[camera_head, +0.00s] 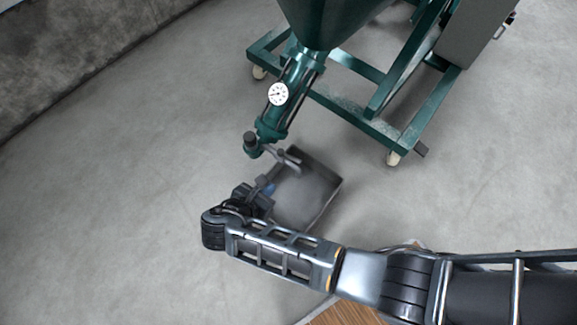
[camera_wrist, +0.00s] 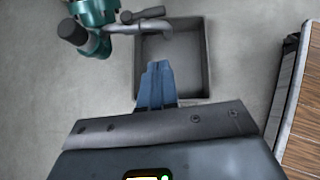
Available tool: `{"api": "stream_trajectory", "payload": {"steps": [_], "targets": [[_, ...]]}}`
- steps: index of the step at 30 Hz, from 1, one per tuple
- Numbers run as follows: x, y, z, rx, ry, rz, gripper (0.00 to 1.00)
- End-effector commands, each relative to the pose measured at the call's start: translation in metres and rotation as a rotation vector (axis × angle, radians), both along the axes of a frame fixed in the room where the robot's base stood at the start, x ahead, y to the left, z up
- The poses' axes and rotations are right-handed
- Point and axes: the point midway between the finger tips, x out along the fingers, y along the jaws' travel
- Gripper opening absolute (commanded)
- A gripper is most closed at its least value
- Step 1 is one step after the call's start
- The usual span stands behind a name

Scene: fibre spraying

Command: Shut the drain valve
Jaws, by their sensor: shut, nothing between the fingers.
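The drain valve (camera_head: 256,146) sits at the low end of the green pipe under the hopper, with a grey lever handle (camera_head: 289,157) pointing right. In the wrist view the valve (camera_wrist: 95,22) is at the upper left. My gripper (camera_head: 269,188) is just below the valve in the head view, largely hidden by my wrist. In the wrist view my gripper (camera_wrist: 158,68) has its blue fingers together and empty, apart from the handle.
A square grey bin (camera_head: 328,196) stands on the floor under the valve; its rim (camera_wrist: 206,60) is beyond my fingers. The green wheeled frame (camera_head: 400,138) stands at upper right. A wood-topped table (camera_wrist: 300,110) is at right. The left floor is clear.

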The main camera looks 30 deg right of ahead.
Motion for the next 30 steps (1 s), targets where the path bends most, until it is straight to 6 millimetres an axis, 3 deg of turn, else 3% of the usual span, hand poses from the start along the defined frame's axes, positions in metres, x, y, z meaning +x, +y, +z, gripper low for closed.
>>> {"api": "stream_trajectory", "payload": {"steps": [8,22,30], "targets": [[0.004,-0.009,-0.011,0.001,0.000,-0.003,0.00],[0.032,-0.067,-0.073,0.002,-0.001,-0.004,0.00],[0.047,-0.096,-0.070,0.003,-0.001,-0.002,0.00]]}}
